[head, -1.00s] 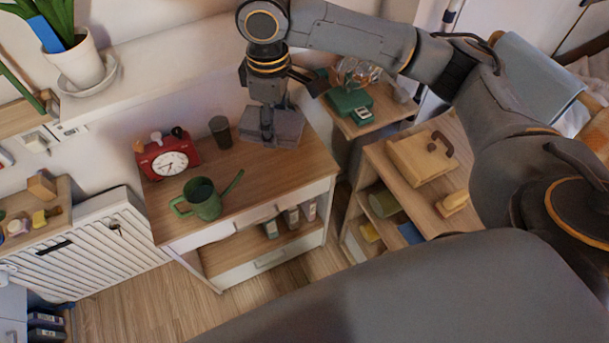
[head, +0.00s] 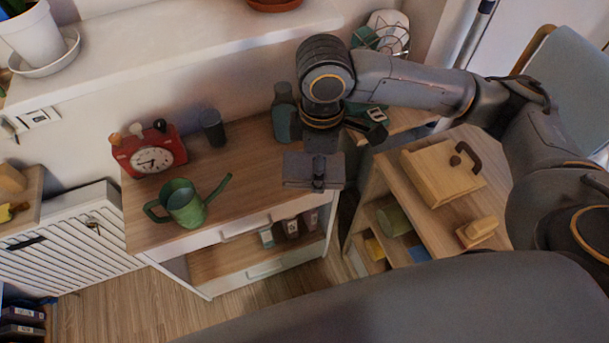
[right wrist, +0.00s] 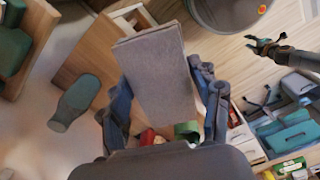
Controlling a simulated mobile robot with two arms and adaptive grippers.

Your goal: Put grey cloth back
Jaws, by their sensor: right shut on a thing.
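The grey cloth (head: 300,170) is a folded, flat grey pad. My right gripper (head: 318,172) is shut on it and holds it over the right end of the dresser top (head: 245,185) in the head view. In the right wrist view the cloth (right wrist: 160,75) hangs between the two fingers of my right gripper (right wrist: 167,100). My left gripper (right wrist: 262,46) shows small at the upper right of that view, its fingers apart and empty. It is outside the head view.
On the dresser stand a green watering can (head: 185,205), a red clock (head: 150,155), a dark cup (head: 212,128) and a grey-green bottle (head: 284,115). A wooden shelf unit (head: 385,195) with a wooden case (head: 440,172) stands to the right. A white ledge (head: 190,45) runs behind.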

